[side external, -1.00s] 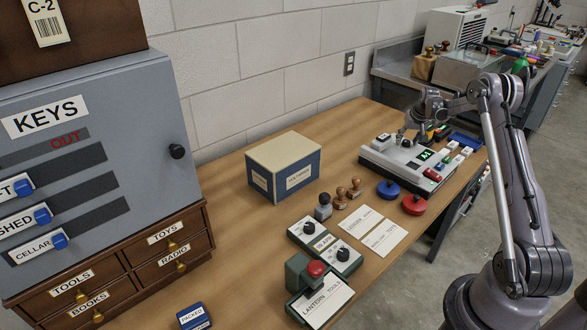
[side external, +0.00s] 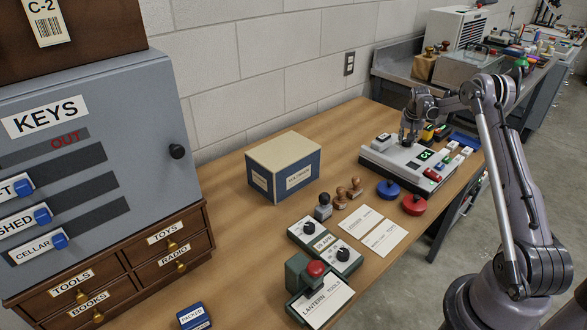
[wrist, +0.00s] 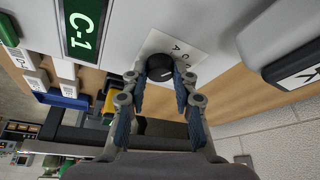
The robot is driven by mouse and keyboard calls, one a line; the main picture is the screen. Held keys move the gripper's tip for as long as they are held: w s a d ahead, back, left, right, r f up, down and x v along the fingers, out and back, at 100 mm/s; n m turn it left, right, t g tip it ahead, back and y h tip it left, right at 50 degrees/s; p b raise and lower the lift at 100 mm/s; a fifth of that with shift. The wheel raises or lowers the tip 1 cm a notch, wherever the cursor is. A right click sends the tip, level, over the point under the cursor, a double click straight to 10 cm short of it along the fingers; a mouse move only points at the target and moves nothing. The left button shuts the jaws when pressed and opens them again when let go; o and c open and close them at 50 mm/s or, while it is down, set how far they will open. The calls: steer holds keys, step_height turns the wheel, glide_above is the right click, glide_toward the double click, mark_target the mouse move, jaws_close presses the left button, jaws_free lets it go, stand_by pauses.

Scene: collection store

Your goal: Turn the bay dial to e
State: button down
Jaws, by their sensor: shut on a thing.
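The bay dial (wrist: 160,68) is a black round knob on a pale plate with letters, of which A and C can be made out. A light mark shows on its face. My gripper (wrist: 161,77) is shut on the dial, one blue-padded finger on each side. In the side view my gripper (side external: 408,136) points down onto the grey console (side external: 388,156), and the dial is hidden there. The green display (wrist: 84,24) reads C-1 in the wrist view. It is small in the side view (side external: 425,155).
Blue (side external: 388,189) and red (side external: 415,204) round knobs stand in front of the console. White, red, yellow and blue keys sit to its right. A blue and cream box (side external: 285,165), stamps and cards lie to the left. The wall is behind.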

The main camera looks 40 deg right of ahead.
steer(key=m, duration=0.2)
steer(key=m+g, duration=0.1)
steer(key=m, duration=0.1)
steer(key=m+g, duration=0.1)
steer(key=m, duration=0.1)
steer(key=shift+w+m+h, duration=0.25)
steer(key=shift+m+h, duration=0.05)
steer(key=m+g, duration=0.1)
steer(key=m, duration=0.1)
steer(key=m+g, duration=0.1)
steer(key=m, duration=0.2)
steer(key=shift+w+m+g+y, duration=0.15)
steer(key=shift+m+g+y, duration=0.15)
steer(key=shift+y, duration=0.1)
steer(key=c, duration=1.1)
jaws_free()
steer(key=shift+d, duration=0.1)
steer(key=shift+o, duration=0.2)
steer(key=shift+r, duration=0.1)
steer(key=v, duration=0.7)
steer(key=shift+w+r, duration=0.1)
steer(key=shift+r, duration=0.05)
